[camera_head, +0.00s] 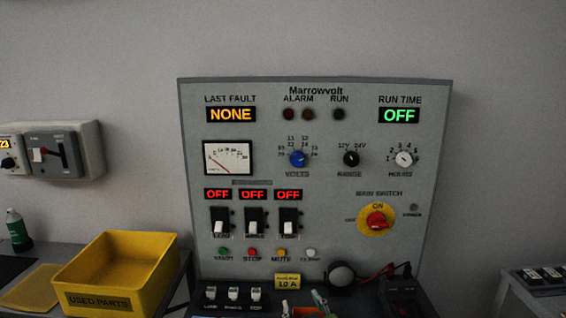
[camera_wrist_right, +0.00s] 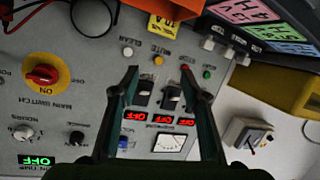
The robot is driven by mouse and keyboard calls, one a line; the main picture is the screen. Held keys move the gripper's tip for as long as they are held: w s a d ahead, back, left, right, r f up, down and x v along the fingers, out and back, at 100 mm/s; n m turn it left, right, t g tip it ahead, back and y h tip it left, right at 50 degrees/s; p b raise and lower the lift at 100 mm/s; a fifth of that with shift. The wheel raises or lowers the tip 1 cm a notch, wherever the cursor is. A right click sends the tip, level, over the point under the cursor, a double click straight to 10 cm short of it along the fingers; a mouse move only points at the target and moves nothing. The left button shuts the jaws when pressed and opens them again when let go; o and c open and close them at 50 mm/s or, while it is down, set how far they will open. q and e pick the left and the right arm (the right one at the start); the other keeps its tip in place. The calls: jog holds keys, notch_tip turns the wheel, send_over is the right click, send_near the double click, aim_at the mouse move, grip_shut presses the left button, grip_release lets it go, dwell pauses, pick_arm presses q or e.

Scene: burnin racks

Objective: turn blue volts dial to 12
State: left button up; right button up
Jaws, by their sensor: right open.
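The blue volts dial (camera_head: 298,158) is on the grey Marrowvolt panel (camera_head: 330,230), in the upper middle, right of the needle meter (camera_head: 228,157). Numbers ring it; its exact setting is too small to read. In the right wrist view the panel appears upside down, and the blue dial (camera_wrist_right: 123,142) shows just beside one finger. My right gripper (camera_wrist_right: 159,70) is open and empty in front of the panel, its fingers on either side of the black rocker switches. In the head view only a small part of it (camera_head: 320,302) shows at the bottom edge. My left gripper is not in view.
The black range knob (camera_head: 351,158), white hours knob (camera_head: 403,158) and red main switch (camera_head: 376,219) are on the same panel. A yellow used parts bin (camera_head: 115,302) stands at left. A dark round object (camera_head: 341,273) and a meter with leads (camera_head: 403,295) are below the panel.

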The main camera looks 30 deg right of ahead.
jog(key=w+d+r+t+h, duration=0.1)
jog(key=w+r+t, duration=0.1)
jog(key=r, duration=0.3)
jog(key=w+d+r+t+h, duration=0.1)
jog(key=w+d+r, duration=0.1)
jog(key=r, duration=0.4)
jog(key=t+h, duration=0.2)
jog(key=t, duration=0.2)
send_near(298, 162)
jog(key=shift+m, duration=0.4)
jog(key=p+x, duration=0.4)
jog(key=x, duration=0.3)
jog(key=shift+w+d+r, duration=0.1)
jog(key=shift+w+d, duration=0.05)
jog(key=shift+w+d+r, duration=0.1)
jog(key=shift+w+d, duration=0.1)
jog(key=shift+w, duration=0.25)
jog(key=shift+p, duration=0.3)
jog(key=c, duration=1.1)
